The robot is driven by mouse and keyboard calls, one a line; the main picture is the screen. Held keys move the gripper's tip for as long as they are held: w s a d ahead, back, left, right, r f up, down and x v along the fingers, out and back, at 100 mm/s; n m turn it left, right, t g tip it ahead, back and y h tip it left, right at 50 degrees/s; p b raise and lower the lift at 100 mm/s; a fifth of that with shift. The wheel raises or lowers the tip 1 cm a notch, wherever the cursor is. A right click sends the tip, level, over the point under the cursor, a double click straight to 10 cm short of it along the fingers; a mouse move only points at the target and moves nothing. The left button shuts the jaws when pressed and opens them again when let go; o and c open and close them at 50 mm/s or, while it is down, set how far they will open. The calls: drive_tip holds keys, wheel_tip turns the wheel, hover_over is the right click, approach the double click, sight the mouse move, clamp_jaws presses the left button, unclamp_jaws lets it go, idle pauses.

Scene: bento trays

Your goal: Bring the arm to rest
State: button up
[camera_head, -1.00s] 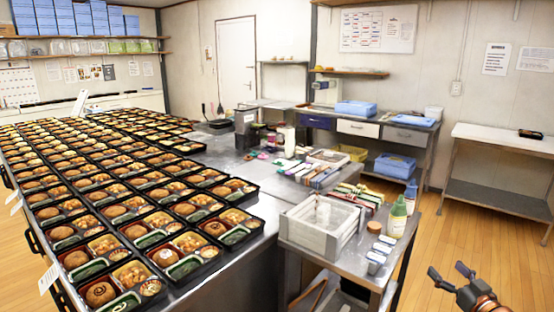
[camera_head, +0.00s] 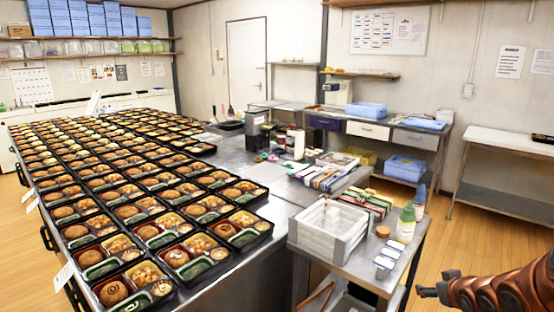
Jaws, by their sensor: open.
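My gripper (camera_head: 432,289) is at the lower right of the head view, at the end of my reddish-brown arm, which comes in from the right edge. It is seen nearly edge-on, with its dark fingers pointing left. It is open and nothing shows between the fingers. It is over the floor side, to the right of the small metal side table (camera_head: 357,267), and apart from it in the picture.
Rows of filled bento trays (camera_head: 183,259) cover the long steel table at left. The side table holds a white crate (camera_head: 298,240), bottles (camera_head: 406,222) and small white containers (camera_head: 385,264). Wooden floor (camera_head: 480,235) is free at right, before a steel bench (camera_head: 505,196).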

drive_tip(key=s+a+r+g+p, duration=0.1)
drive_tip(key=s+a+g, duration=0.3)
drive_tip(key=s+a, duration=0.4)
drive_tip(key=s+a+r+g+y, duration=0.1)
drive_tip(key=s+a+r+g, duration=0.3)
drive_tip(key=s+a, duration=0.4)
drive_tip(key=s+a+r+m+g+p, duration=0.1)
drive_tip(key=s+a+g, duration=0.3)
drive_tip(key=s, duration=1.5)
drive_tip(key=a+r, duration=0.1)
drive_tip(key=a, duration=0.3)
drive_tip(key=shift+s+r+p, duration=0.2)
drive_tip(key=shift+r+p, duration=0.1)
drive_tip(key=shift+p, duration=0.05)
